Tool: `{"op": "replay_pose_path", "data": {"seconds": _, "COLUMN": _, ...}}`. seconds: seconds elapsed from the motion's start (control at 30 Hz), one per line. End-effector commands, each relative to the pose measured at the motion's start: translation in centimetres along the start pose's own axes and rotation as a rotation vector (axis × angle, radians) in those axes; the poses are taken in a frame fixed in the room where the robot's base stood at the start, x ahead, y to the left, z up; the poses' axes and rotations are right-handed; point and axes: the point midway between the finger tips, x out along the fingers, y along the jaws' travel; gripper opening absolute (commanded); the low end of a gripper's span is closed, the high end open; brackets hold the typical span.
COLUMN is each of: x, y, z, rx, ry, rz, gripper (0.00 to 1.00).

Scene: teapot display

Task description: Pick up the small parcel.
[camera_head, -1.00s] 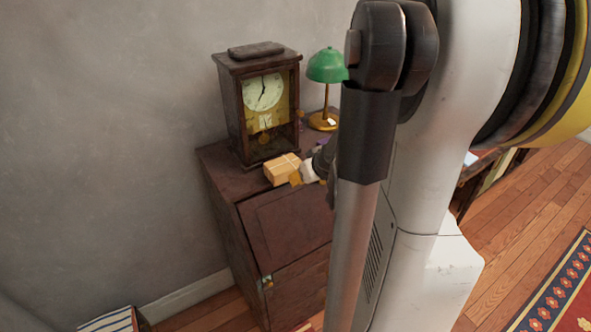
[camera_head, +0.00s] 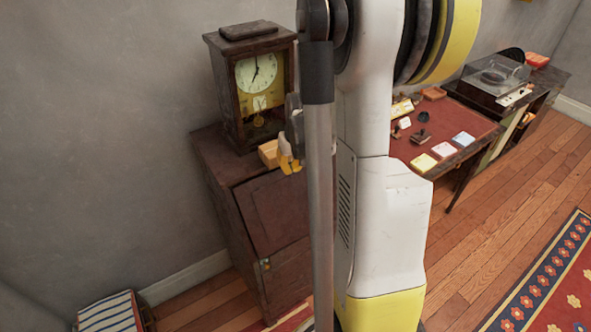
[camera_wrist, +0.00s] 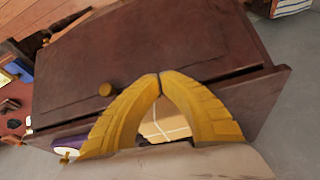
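The small parcel (camera_head: 268,153) is a tan box on top of a dark wooden cabinet (camera_head: 222,160), just in front of the clock. My arm partly hides it in the head view. My yellow gripper (camera_head: 290,162) is at its right, near the cabinet's front edge. In the wrist view the two curved fingers of my gripper (camera_wrist: 160,77) meet at their tips. Part of the parcel (camera_wrist: 165,122) shows through the gap between the fingers. It appears to lie beyond them, and no grip on it shows.
A wooden clock (camera_head: 252,85) stands close behind the parcel. At right is a red-topped desk (camera_head: 440,115) with small items, and a record player (camera_head: 497,75) beyond. A striped stool (camera_head: 108,314) is at lower left.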

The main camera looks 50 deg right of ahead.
Motion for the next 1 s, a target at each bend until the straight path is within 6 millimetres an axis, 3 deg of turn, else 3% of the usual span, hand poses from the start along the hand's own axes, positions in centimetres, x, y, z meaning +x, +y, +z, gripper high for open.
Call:
{"op": "replay_pose_path", "data": {"seconds": 0.2, "x": 0.4, "y": 0.0, "z": -1.6, "rx": -0.001, "ry": 0.000, "rz": 0.000, "gripper": 0.00}}
{"op": "replay_pose_path", "data": {"seconds": 0.57, "x": 0.4, "y": 0.0, "z": -1.8, "rx": -0.001, "ry": 0.001, "rz": -0.001, "gripper": 0.00}}
{"op": "replay_pose_path", "data": {"seconds": 0.77, "x": 1.0, "y": 0.0, "z": -3.5, "rx": -0.002, "ry": 0.000, "rz": 0.000, "gripper": 0.00}}
{"op": "replay_pose_path", "data": {"seconds": 1.0, "x": 1.0, "y": 0.0, "z": -3.5, "rx": -0.001, "ry": 0.000, "rz": 0.000, "gripper": 0.00}}
